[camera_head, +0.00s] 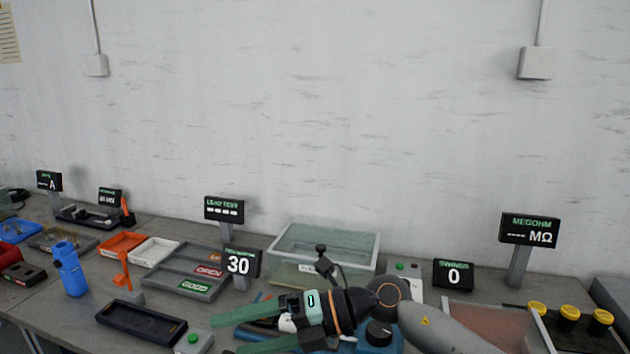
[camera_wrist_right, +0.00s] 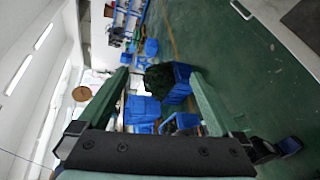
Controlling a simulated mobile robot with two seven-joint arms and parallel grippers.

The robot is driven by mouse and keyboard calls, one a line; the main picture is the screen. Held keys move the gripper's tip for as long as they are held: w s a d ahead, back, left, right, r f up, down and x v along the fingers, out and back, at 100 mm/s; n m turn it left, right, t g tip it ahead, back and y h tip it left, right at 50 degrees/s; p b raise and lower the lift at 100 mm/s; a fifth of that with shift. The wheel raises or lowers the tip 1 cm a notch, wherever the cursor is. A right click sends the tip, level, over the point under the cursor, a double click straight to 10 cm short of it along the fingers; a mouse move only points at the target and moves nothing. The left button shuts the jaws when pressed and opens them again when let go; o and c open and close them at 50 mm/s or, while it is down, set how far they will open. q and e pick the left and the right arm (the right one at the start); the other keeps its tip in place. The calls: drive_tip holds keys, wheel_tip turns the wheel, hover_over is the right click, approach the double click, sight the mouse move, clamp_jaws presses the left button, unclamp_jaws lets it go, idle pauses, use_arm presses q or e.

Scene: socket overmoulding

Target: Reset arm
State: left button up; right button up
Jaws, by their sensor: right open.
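My right arm comes in from the lower right in the head view. Its right gripper (camera_head: 228,335) points left over the front of the bench, with its two green fingers apart and nothing between them. In the right wrist view the same gripper (camera_wrist_right: 160,82) is open, and the floor and blue bins show beyond its fingers. My left gripper is in neither view.
Near the right gripper are a dark tray (camera_head: 141,323), a green-button box (camera_head: 194,341) and a grey sorting tray (camera_head: 170,270). A clear tank (camera_head: 324,252) stands behind the arm. A megohm display (camera_head: 529,229) stands right. Blue bins (camera_wrist_right: 143,109) show in the wrist view.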

drive_tip(key=w+d+r+m+t+y, duration=0.45)
drive_tip(key=r+m+t, duration=0.25)
drive_tip(key=m+t, duration=0.75)
drive_tip(key=w+d+f+m+t+h, duration=0.1)
drive_tip(key=d+f+m+t+h, duration=0.3)
drive_tip(key=d+f+m+h, duration=1.05)
drive_tip(key=s+d+f+m+g+h, duration=0.5)
drive_tip(key=s+d+f+m+g, duration=0.2)
drive_tip(key=s+d+f, duration=0.3)
drive_tip(key=s+d+f+m+g, duration=0.1)
drive_tip(key=s+f+g, duration=0.25)
drive_tip(key=s, duration=0.45)
drive_tip(key=s+d+f+g, duration=0.1)
drive_tip(key=s+f+g, duration=0.3)
drive_tip(key=s, duration=0.5)
drive_tip(key=w+a+f+t+y+b, duration=0.1)
drive_tip(key=w+a+f+t, duration=0.1)
drive_tip(key=f, duration=0.5)
drive_tip(key=w+a+f+t+y, duration=0.1)
drive_tip(key=w+a+f+t, duration=0.1)
drive_tip(key=f+t, duration=0.2)
wheel_tip(320, 180, down, 3)
drive_tip(key=shift+w+f+b, duration=0.1)
drive_tip(key=shift+w+b, duration=0.25)
drive_tip(key=shift+b, duration=0.05)
